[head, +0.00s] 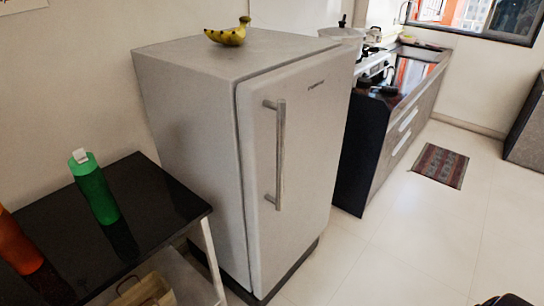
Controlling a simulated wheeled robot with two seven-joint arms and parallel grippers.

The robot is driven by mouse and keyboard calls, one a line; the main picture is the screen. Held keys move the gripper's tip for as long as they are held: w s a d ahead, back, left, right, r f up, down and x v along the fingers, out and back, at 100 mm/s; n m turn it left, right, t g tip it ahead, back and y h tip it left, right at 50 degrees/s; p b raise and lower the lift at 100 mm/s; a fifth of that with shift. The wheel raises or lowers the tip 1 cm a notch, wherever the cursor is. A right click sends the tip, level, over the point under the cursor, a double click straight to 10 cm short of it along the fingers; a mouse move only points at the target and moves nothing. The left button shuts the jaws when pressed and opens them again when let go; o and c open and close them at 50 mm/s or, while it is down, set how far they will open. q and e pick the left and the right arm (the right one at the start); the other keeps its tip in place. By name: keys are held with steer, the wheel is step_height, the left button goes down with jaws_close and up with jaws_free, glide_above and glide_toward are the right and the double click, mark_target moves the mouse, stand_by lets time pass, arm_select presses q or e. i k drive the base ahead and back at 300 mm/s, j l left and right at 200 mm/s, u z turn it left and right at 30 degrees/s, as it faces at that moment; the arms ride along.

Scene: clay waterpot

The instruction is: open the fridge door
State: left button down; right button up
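The grey-white fridge (190,130) stands in the middle of the head view against the wall. Its door (305,150) faces front right and sits flush against the body, so it looks shut. A thin dark seam runs along the top and left edge of the door. A long upright metal handle (279,155) is fixed near the door's left edge, and nothing touches it. Neither of my grippers can be made out in this view. A dark shape in the bottom right corner is cut off and may be part of my own arm.
Bananas (229,36) lie on the fridge top. At left, a black table (155,190) holds a green bottle (95,190) and an orange bottle (18,245). A dark counter (358,150) with a stove stands right of the fridge. The tiled floor (410,240) in front is clear; a rug (440,166) lies farther back.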

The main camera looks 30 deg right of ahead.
mark_target(292, 118)
steer(key=z, duration=1.15)
